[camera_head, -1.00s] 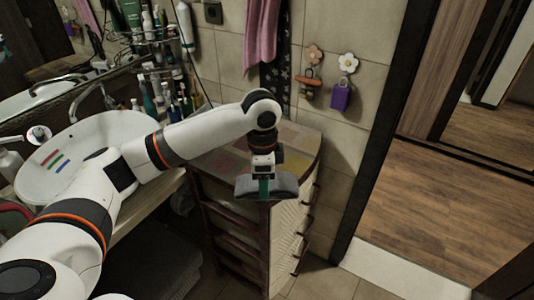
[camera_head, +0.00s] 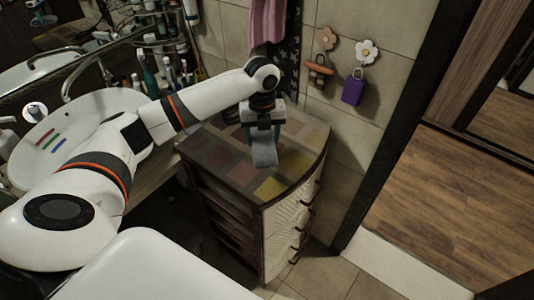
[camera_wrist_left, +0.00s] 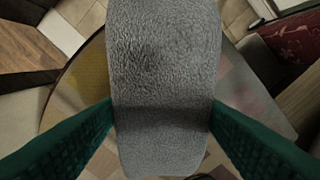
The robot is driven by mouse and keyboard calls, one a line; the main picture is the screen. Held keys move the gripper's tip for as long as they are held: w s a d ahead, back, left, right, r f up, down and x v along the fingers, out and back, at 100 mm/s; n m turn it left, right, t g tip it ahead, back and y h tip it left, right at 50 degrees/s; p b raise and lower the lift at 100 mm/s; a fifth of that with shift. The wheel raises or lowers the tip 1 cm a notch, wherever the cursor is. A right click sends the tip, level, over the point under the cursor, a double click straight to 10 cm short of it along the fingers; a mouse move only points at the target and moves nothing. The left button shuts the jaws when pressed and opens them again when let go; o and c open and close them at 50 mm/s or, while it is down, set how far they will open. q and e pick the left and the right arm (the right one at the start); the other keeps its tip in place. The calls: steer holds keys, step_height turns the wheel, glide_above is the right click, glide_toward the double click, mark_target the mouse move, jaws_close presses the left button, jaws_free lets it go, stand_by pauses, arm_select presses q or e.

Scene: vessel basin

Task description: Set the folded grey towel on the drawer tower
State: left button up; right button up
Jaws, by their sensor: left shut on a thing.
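The folded grey towel (camera_head: 264,150) is between the fingers of my left gripper (camera_head: 264,130), which is shut on it. In the left wrist view the towel (camera_wrist_left: 165,70) fills the middle, with a green finger touching each side. The drawer tower (camera_head: 240,176) has a patchwork top of coloured squares and pale woven drawer fronts. The towel is over the tower's top in the head view; I cannot tell whether it touches the top. The tower's top also shows behind the towel in the left wrist view (camera_wrist_left: 88,85). My right gripper is not in view.
A white basin (camera_head: 50,150) with bottles (camera_head: 150,82) behind it stands left of the tower. A pink towel (camera_head: 267,22) hangs on the wall behind. A purple padlock-shaped item (camera_head: 353,90) hangs from a flower hook. Wooden floor (camera_head: 440,190) is clear at right.

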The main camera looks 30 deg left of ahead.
arm_select(q)
step_height(320, 180, down, 7)
steer(key=shift+s+p, duration=0.15)
steer(key=shift+p, duration=0.75)
steer(key=shift+s+f, duration=0.1)
steer(key=shift+f, duration=0.15)
steer(key=shift+f, duration=0.15)
steer(key=o, duration=0.9)
steer(key=shift+o, duration=0.3)
